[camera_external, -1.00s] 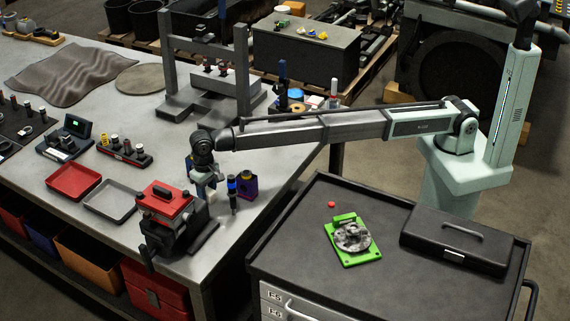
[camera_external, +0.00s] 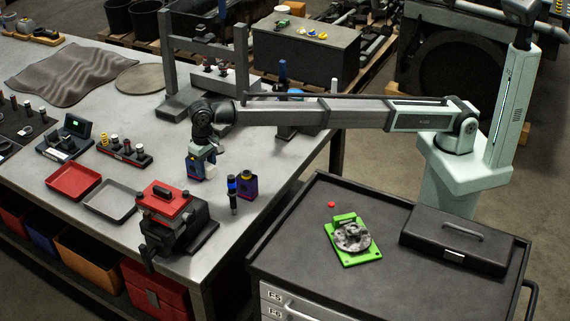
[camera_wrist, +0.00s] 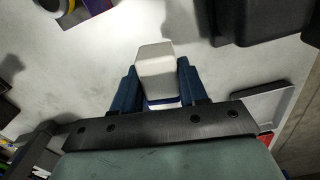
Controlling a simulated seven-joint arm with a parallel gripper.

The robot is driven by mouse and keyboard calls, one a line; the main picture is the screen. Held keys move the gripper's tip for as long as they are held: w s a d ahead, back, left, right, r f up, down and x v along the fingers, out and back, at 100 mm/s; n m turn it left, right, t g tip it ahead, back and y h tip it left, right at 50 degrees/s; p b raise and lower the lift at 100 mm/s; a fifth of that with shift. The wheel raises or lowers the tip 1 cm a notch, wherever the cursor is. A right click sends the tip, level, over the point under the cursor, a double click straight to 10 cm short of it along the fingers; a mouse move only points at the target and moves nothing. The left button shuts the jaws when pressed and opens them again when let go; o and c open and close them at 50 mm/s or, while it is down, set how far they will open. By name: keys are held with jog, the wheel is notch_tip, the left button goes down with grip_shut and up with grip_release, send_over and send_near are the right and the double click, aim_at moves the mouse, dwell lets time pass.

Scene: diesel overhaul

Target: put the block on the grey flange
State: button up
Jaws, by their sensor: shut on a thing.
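My gripper (camera_external: 200,166) is over the workbench, pointing down. Its blue fingers (camera_wrist: 155,90) are shut on a pale, off-white block (camera_wrist: 154,62) in the wrist view. The block shows in the external view as a small light patch (camera_external: 211,172) at the fingertips, partly hidden by them. It appears to be held above the bench. The grey flange (camera_external: 352,238) is a round, stepped part on a green plate (camera_external: 372,254), on top of the dark tool cart (camera_external: 300,240) to the right. The flange's top is free of any block.
A red and black vise (camera_external: 168,212) stands at the bench's front edge. A blue-black cylinder (camera_external: 232,194) and a dark purple holder (camera_external: 247,186) stand right of my gripper. A black case (camera_external: 455,240) and a red button (camera_external: 331,205) are on the cart. A gap separates bench and cart.

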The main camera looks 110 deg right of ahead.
jog(key=s+a+r, duration=0.2)
jog(key=s+r, duration=0.3)
jog(key=s, duration=0.2)
notch_tip(320, 180, up, 10)
jog(key=n, duration=0.2)
send_over(354, 227)
jog(key=shift+f, duration=4.5)
jog(key=shift+f, duration=0.1)
jog(key=o, duration=1.1)
jog(key=shift+r, duration=3.9)
